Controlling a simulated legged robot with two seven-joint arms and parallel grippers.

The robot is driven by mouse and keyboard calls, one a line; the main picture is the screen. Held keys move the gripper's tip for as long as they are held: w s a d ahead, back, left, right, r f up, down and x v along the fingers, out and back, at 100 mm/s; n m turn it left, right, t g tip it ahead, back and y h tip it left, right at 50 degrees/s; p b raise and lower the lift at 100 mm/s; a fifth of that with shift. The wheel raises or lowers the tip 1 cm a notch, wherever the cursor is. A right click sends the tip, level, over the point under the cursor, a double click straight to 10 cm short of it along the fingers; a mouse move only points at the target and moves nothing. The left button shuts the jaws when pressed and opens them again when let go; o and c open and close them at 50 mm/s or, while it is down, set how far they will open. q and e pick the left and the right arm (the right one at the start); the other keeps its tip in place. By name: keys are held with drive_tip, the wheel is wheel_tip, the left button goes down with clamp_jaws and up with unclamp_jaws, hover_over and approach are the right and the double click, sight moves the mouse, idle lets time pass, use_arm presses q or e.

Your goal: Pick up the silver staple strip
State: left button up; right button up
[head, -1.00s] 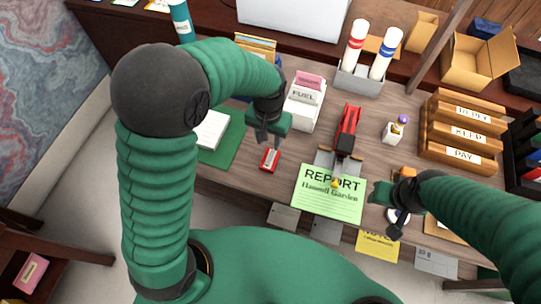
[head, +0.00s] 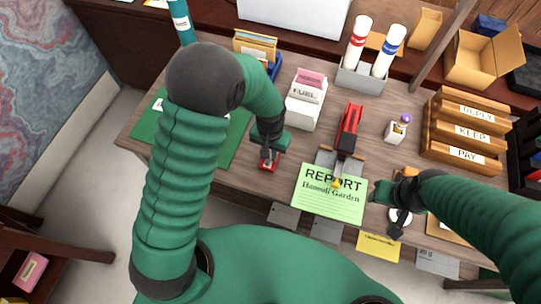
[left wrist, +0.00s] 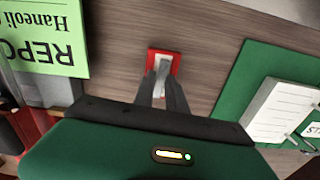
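The silver staple strip (left wrist: 163,63) lies in a small red box (left wrist: 178,63) on the desk, seen in the left wrist view. The red box also shows in the head view (head: 268,168), where my gripper partly covers it. My left gripper (left wrist: 161,77) points down over the box. Its two fingertips are slightly apart, one on each side of the strip, and I cannot tell if they touch it. My right gripper (head: 397,225) hangs near the desk's front edge, away from the strip; its finger gap is not clear.
A green report sheet (head: 320,205) lies right of the red box, with a red stapler (head: 348,130) behind it. A white FUEL box (head: 300,112) stands behind my left gripper. A green mat (head: 150,122) lies to the left. The desk between mat and box is bare.

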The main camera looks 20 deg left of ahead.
use_arm(q)
clamp_jaws()
